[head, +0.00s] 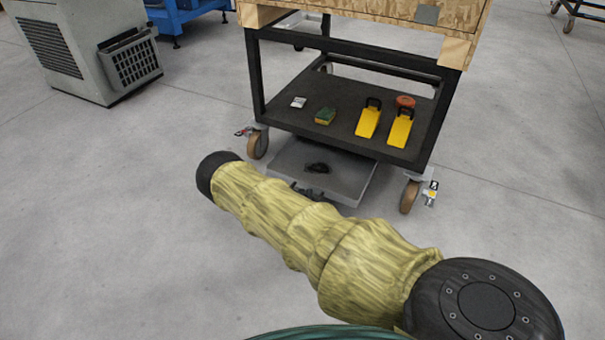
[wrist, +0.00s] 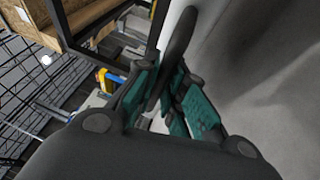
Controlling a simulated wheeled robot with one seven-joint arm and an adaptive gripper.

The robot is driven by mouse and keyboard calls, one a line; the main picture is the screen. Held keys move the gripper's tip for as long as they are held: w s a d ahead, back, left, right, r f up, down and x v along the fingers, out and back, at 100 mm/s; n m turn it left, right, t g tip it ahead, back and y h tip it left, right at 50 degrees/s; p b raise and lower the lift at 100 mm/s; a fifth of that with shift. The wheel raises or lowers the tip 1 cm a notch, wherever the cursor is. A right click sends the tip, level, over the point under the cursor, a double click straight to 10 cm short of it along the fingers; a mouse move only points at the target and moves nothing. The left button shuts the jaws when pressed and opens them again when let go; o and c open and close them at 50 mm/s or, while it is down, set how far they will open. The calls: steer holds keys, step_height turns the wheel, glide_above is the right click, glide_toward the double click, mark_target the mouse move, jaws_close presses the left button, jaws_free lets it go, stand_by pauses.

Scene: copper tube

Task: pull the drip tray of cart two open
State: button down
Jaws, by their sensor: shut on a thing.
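The drip tray (head: 345,183) is a shallow grey tray low under the cart's bottom shelf, between the front casters. It sticks out past the shelf's front edge, and a dark lump (head: 317,168) shows inside it. My arm hides part of its front in the head view. In the wrist view my gripper (wrist: 164,80) has its teal fingers closed on either side of a dark upright bar (wrist: 179,40), which looks like the tray's handle. The gripper itself is mostly hidden behind my arm in the head view.
The cart's black shelf (head: 345,126) carries two yellow wedges (head: 368,121), a sponge (head: 325,116) and small items. Its right front caster (head: 409,196) stands close to the tray. A grey machine (head: 80,50) stands at the back left. The floor in front is clear.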

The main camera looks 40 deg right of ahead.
steer(key=a, duration=0.3)
steer(key=shift+s+a, duration=0.1)
steer(key=shift+s, duration=0.15)
steer(key=shift+w, duration=0.1)
steer(key=c, duration=1.5)
jaws_free()
steer(key=shift+w+a, duration=0.15)
steer(key=shift+a, duration=0.05)
steer(key=shift+s+d, duration=0.2)
steer(key=shift+d, duration=0.05)
steer(key=v, duration=1.2)
steer(key=shift+f, duration=0.1)
